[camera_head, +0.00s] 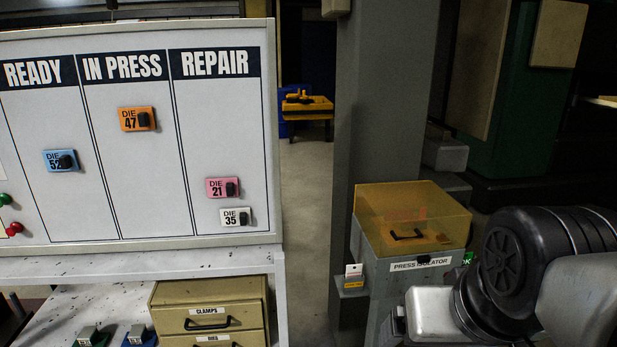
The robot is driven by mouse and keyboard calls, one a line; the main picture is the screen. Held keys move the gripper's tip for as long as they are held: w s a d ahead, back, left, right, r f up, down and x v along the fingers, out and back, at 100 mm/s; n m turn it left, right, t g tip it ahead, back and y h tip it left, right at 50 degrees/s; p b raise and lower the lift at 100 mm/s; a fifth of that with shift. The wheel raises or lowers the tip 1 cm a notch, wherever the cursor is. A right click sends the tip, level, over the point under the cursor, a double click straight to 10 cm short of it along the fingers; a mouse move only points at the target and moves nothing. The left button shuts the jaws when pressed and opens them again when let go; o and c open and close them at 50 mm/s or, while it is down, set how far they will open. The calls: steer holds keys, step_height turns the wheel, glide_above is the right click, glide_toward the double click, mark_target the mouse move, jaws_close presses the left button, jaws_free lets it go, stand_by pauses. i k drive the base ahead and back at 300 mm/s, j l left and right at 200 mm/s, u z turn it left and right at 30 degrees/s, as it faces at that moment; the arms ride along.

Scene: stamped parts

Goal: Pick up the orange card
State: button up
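The orange card (137,119) is marked "DIE 47" and hangs on the white board (215,130), in the upper part of the "IN PRESS" column. A black knob or clip sticks out from its right side. The card stands clear of the other cards. Black and grey links of my arm fill the lower right of the view, well to the right of the board. My gripper is not in view.
A blue card (61,160) is under "READY"; a pink card (222,187) and a white card (236,217) are under "REPAIR". A shelf with a drawer cabinet (210,312) stands below. A yellow-covered press isolator box (412,222) and a grey pillar (383,100) stand right.

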mark_target(140, 118)
steer(key=u, duration=1.35)
